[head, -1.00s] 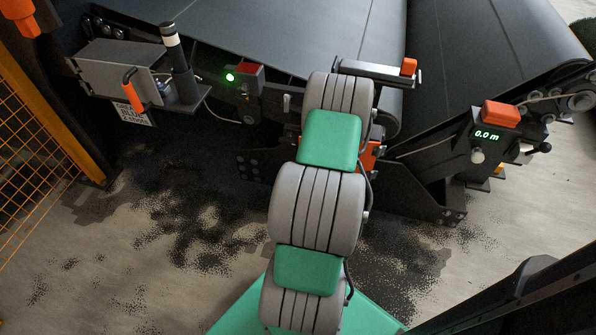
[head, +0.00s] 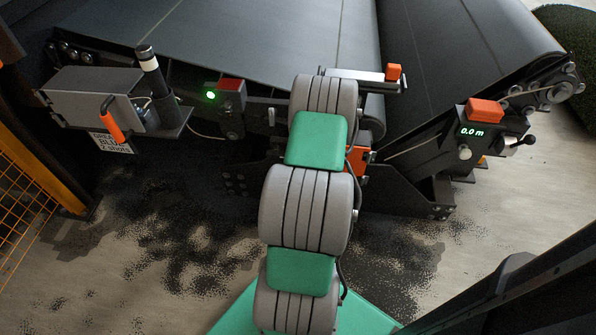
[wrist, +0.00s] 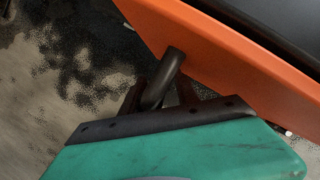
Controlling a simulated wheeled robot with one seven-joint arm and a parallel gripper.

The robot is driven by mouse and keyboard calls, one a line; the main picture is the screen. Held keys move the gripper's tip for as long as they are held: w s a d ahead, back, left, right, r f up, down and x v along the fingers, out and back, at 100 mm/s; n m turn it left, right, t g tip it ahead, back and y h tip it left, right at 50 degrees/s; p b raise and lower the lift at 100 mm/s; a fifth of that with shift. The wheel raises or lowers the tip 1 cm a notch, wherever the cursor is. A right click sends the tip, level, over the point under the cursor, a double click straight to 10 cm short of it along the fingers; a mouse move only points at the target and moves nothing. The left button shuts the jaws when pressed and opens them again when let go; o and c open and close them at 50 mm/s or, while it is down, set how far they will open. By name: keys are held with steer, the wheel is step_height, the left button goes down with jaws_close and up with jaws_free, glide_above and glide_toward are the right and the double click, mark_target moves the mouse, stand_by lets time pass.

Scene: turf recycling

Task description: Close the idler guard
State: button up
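The idler guard appears to be the orange panel (wrist: 225,60) that fills the upper right of the wrist view. A dark round bar (wrist: 164,77), like a handle, stands out from its lower edge. My gripper (wrist: 158,98) is at this bar, with dark finger parts on both sides of it. Whether the fingers press on the bar is not clear. In the head view a small patch of orange (head: 359,160) shows beside my arm, low on the conveyor frame. My arm hides the gripper and most of that area there.
A grey box with an orange handle (head: 112,120) and an upright dark cylinder (head: 154,72) stand at the left. A green lamp (head: 210,95) is lit. A display (head: 472,131) reads 0.0 m at the right. Yellow mesh fencing (head: 25,205) borders the left. Dark granules lie on the floor.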

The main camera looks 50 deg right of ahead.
steer(key=d+p+v, duration=0.1)
steer(key=p+v, duration=0.1)
steer(key=v, duration=0.5)
steer(key=shift+a+r, duration=0.4)
steer(key=shift+s, duration=0.15)
steer(key=w+a+p+v, duration=0.1)
steer(key=p+v, duration=0.7)
steer(key=v, duration=0.1)
steer(key=shift+a+p, duration=0.25)
steer(key=shift+p, duration=0.15)
